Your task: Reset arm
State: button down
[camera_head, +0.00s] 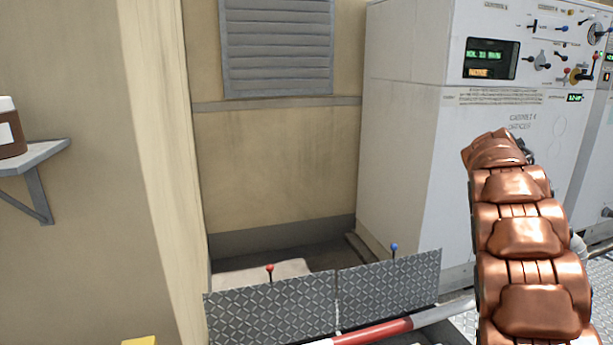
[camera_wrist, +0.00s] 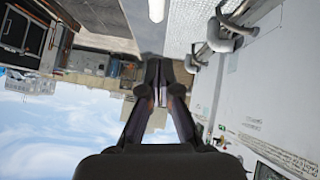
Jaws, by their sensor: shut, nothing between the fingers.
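My arm, a chain of copper-coloured segments, rises at the right side of the head view in front of the white control cabinet (camera_head: 410,130). My gripper is not clearly visible in the head view. In the wrist view my gripper (camera_wrist: 158,70) shows in the middle, with its dark fingers together and nothing between them. The wrist picture appears upside down, with sky at the lower left and the cabinet's white panel (camera_wrist: 265,90) at the right.
The cabinet carries a green-lit display (camera_head: 490,58), knobs and switches. Two diamond-plate panels (camera_head: 270,308) with red and blue knobs stand low ahead. A red-and-white bar (camera_head: 372,333) crosses below them. A brown jar (camera_head: 10,135) sits on a wall shelf (camera_head: 35,155) at left. A louvred vent (camera_head: 277,45) is on the wall.

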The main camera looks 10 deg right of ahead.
jog(key=s+a+f+n+y, duration=0.1)
jog(key=s+a, duration=0.1)
jog(key=a, duration=0.3)
jog(key=s+a+f+n+y, duration=0.1)
jog(key=a, duration=0.5)
jog(key=s+a+f+n, duration=0.1)
jog(key=s+a+n, duration=0.1)
jog(key=a, duration=0.3)
jog(key=shift+s+a+f+y, duration=0.2)
jog(key=shift+s+f+y, duration=0.15)
jog(key=shift+y, duration=0.05)
jog(key=s+a+f+n+g+y, duration=0.1)
jog(key=s+a+f+n+y, duration=0.35)
jog(key=s+a, duration=1.05)
jog(key=s+a+f+n+g+y, duration=0.15)
jog(key=s+a+f+n, duration=0.6)
jog(key=s+a, duration=0.8)
notch_tip(320, 180, up, 15)
jog(key=w+a+m+t+p, duration=0.1)
jog(key=w+a+p, duration=0.1)
jog(key=p, duration=1.2)
jog(key=shift+w+p, duration=0.3)
jog(key=shift+f, duration=0.1)
